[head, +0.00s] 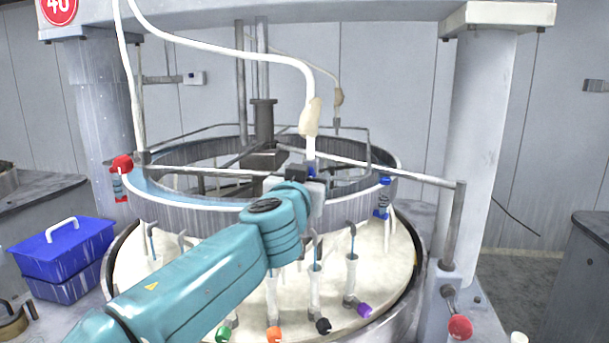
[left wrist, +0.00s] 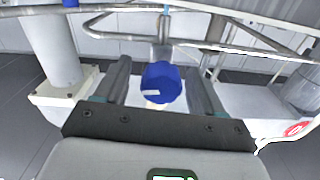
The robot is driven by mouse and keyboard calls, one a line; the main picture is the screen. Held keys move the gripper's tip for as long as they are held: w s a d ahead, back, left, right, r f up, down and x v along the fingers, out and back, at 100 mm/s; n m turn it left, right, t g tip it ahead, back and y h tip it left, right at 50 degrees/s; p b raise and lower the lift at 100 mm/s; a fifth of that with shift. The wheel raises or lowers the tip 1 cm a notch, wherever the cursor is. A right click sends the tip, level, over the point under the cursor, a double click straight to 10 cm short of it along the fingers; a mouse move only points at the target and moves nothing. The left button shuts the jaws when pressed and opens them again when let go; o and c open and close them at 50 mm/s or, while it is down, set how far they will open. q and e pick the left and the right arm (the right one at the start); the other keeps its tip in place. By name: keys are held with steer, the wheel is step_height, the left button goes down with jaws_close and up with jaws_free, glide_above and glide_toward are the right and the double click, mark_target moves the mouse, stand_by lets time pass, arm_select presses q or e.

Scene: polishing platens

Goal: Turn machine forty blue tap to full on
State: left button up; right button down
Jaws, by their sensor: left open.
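A round blue tap knob (left wrist: 162,80) with a short pale mark on its face sits between the two fingers of my left gripper (left wrist: 158,68) in the left wrist view. The fingers stand apart on either side of it, with gaps showing. In the head view my left gripper (head: 308,182) is at the front rim of the ring, below the pale hose end; a small bit of blue (head: 311,170) shows there, the rest hidden by the gripper. A red round sign reading 40 (head: 58,9) is on the overhead beam. My right gripper is not in view.
A red-capped tap (head: 121,163) and another blue fitting (head: 383,197) are on the ring (head: 185,215). Several colour-capped tubes, including an orange cap (head: 273,334), stand on the pale platen (head: 385,270). A blue box (head: 62,250) is at left. A red knob (head: 460,327) is at right.

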arm_select(q)
steer(key=shift+w+a+f, duration=0.1)
steer(key=shift+w+f, duration=0.05)
steer(key=shift+w, duration=0.15)
steer(key=shift+c, duration=1)
steer(key=c, duration=0.8)
